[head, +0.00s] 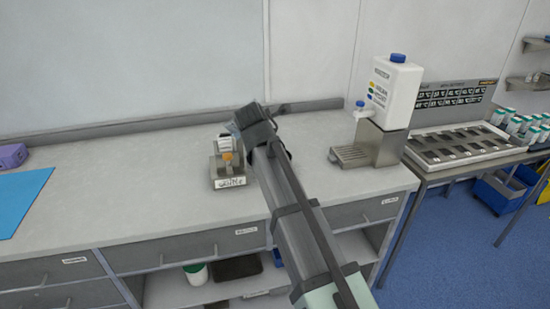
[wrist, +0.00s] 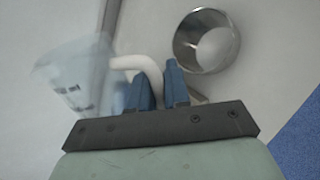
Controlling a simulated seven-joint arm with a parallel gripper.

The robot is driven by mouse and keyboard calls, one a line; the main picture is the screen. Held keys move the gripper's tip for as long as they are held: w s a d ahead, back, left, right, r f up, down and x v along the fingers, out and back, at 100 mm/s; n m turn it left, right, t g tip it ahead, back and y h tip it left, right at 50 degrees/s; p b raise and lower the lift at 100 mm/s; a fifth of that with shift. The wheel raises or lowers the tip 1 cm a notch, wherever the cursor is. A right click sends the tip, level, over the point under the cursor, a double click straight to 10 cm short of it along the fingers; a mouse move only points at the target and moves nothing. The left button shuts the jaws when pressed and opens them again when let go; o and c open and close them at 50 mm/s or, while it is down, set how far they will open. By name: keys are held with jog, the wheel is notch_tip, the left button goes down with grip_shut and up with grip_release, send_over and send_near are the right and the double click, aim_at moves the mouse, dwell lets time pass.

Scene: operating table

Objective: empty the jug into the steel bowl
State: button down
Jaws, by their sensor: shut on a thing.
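The jug (wrist: 72,78) is translucent with dark markings and shows blurred at the left of the wrist view. Its white curved handle (wrist: 135,63) runs between the blue fingers of my gripper (wrist: 160,76), which is shut on it. The jug looks tilted in that view. The steel bowl (wrist: 183,52) lies at the upper right of the wrist view, apart from the jug and beyond the fingers. A pale patch shows inside the bowl; I cannot tell whether it is liquid or reflection. In the head view my arm hides the bowl and most of the jug.
On the counter stand a small labelled holder (head: 229,172) left of my arm and a white dispenser (head: 396,92) on a steel stand to the right. A blue sheet (head: 18,200) and a purple item (head: 12,156) lie far left. The counter between sheet and holder is clear.

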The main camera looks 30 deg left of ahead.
jog(key=shift+s+a+f+m+g+y, duration=0.2)
jog(key=shift+f+m+g+y, duration=0.15)
jog(key=shift+g, duration=0.2)
jog(key=shift+s+a+f+m+g+y, duration=0.1)
jog(key=shift+s+f+m+g+y, duration=0.15)
jog(key=shift+f+g, duration=0.25)
dwell(0.9)
jog(key=shift+w+d+f+m+g+y, duration=0.3)
jog(key=shift+w+d+g+y, duration=0.15)
jog(key=shift+g, duration=0.3)
dwell(0.4)
jog(key=shift+s+a+f+m+g+y, duration=0.1)
jog(key=shift+a+f+m+g+y, duration=0.15)
jog(key=shift+f+m+g+y, duration=0.45)
dwell(1.9)
jog(key=shift+r, duration=0.2)
jog(key=shift+s+r+n+t+h, duration=0.15)
jog(key=shift+r+n+t+h, duration=0.55)
jog(key=shift+n+t+h, duration=0.4)
jog(key=shift+a, duration=0.1)
